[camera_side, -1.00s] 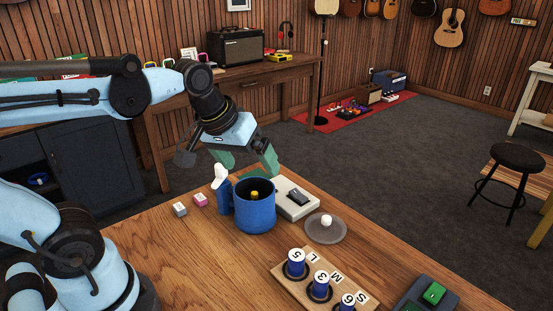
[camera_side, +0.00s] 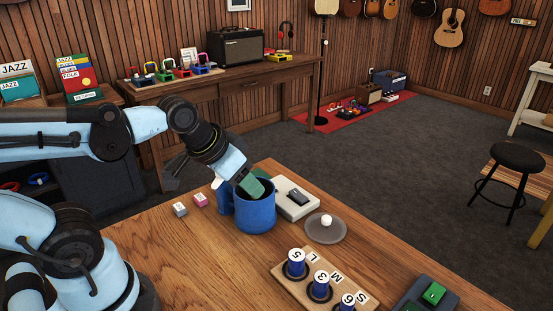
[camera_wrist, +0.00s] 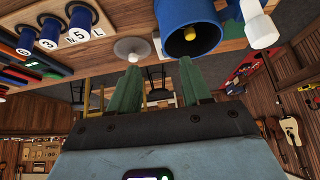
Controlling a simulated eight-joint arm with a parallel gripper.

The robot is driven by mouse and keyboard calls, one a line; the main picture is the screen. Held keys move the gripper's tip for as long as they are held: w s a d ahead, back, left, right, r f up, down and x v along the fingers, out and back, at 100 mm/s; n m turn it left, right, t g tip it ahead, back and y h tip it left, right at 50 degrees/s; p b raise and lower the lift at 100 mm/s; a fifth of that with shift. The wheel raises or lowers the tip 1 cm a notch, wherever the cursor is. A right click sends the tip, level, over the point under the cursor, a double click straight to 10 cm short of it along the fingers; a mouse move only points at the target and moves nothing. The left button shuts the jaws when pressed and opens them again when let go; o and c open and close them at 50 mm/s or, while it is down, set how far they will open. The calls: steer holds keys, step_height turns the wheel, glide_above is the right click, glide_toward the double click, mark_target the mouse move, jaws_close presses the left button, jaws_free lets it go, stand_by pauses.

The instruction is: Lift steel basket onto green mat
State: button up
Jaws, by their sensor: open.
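I cannot make out a steel basket or a flat green mat in either view. My gripper (camera_side: 250,185) has green fingers and shows over the rim of a blue mug (camera_side: 255,214) in the side view. I cannot tell whether they touch. In the wrist view my gripper (camera_wrist: 158,68) is open, with its two fingers apart and nothing between them. The mug (camera_wrist: 168,22) is beyond the fingertips there, with a yellow thing inside.
A grey device (camera_side: 296,203) and a grey disc (camera_side: 325,229) with a white ball stand right of the mug. A wooden rack (camera_side: 290,283) holds blue cylinders in front. Two small blocks, grey (camera_side: 180,209) and pink (camera_side: 200,199), lie left. The table's left front is clear.

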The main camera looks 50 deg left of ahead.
steer(key=w+a+r+m+g, duration=0.2)
steer(key=w+a+g, duration=0.4)
steer(key=g, duration=0.1)
steer(key=shift+h, duration=0.3)
steer(key=f, duration=0.6)
steer(key=shift+d+f, duration=0.15)
steer(key=shift+d, duration=0.15)
steer(key=shift+s+d+f, duration=0.1)
steer(key=shift+f, duration=1.3)
steer(key=shift+s+d+f, duration=0.1)
steer(key=shift+f, duration=1.3)
jaws_close()
